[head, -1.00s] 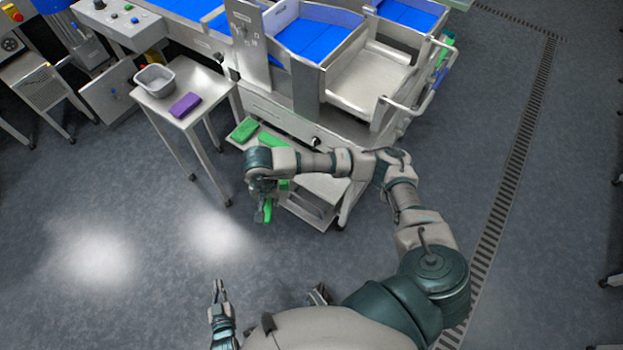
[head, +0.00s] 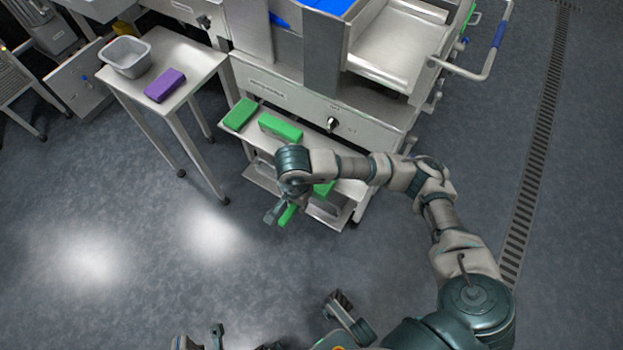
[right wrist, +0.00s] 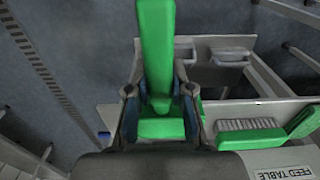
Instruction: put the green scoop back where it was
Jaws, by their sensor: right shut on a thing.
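The green scoop (head: 288,214) is in my right gripper (head: 275,212), off the front of the feed table's lower shelf and above the floor. In the right wrist view the green scoop (right wrist: 157,45) stands up between the two fingers of my right gripper (right wrist: 158,95), which are shut on it. My forearm hides part of the shelf beneath. My left gripper (head: 202,340) is at the bottom edge of the head view, mostly cut off, so its opening is unclear.
A green brush (right wrist: 250,133) shows in the wrist view. A side table (head: 200,62) holds a grey tub (head: 127,56) and purple block (head: 165,85).

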